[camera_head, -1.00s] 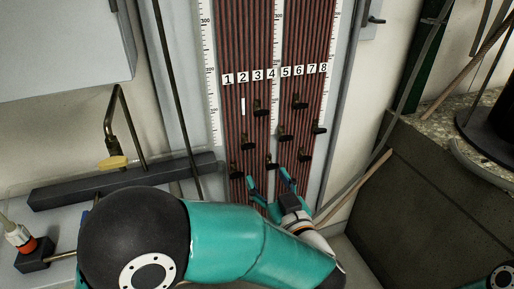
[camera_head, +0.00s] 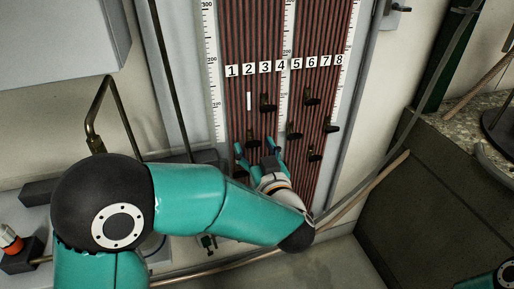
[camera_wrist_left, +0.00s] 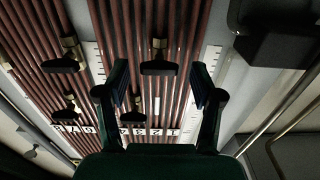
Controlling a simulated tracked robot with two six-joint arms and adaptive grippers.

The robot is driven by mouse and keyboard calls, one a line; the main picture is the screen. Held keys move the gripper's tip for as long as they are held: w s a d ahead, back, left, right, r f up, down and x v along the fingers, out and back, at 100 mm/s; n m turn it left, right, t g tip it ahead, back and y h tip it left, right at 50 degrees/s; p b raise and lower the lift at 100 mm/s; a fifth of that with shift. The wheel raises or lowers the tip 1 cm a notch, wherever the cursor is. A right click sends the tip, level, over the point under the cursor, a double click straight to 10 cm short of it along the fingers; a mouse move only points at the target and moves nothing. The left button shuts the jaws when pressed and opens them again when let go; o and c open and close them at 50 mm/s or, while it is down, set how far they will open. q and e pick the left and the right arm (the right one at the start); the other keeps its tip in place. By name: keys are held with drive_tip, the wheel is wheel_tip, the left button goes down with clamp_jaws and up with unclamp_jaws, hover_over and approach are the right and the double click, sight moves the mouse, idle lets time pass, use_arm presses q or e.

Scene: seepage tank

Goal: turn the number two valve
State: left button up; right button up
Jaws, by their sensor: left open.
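The number two valve (camera_head: 252,142) is a dark handle on the striped tube panel, below the number row and the white strip. My left gripper (camera_head: 256,148) is open just below and in front of it, with one finger on each side in the picture. In the left wrist view, the valve handle (camera_wrist_left: 158,67) lies ahead, between the open fingers (camera_wrist_left: 160,88) and apart from both. The number three valve (camera_head: 267,103) is above and to the right. My left arm hides the lower part of the panel. My right gripper is out of view.
Several other dark valve handles, such as one at the panel's middle (camera_head: 294,132), stand close by. A grey box (camera_head: 60,40) is at the upper left, and a dark tank wall (camera_head: 440,200) is at the right.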

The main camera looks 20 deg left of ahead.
use_arm(q)
drive_tip(key=c, duration=1.1)
drive_tip(key=shift+c, duration=0.2)
drive_tip(key=n+b, duration=0.3)
drive_tip(key=n, duration=0.1)
drive_tip(key=n+b, duration=0.2)
drive_tip(key=n, duration=0.2)
drive_tip(key=n+b, duration=0.3)
drive_tip(key=n, duration=0.1)
drive_tip(key=shift+f+b, duration=0.25)
drive_tip(key=shift+b, duration=0.05)
drive_tip(key=n, duration=0.7)
drive_tip(key=shift+s+a+f, duration=0.1)
idle(0.8)
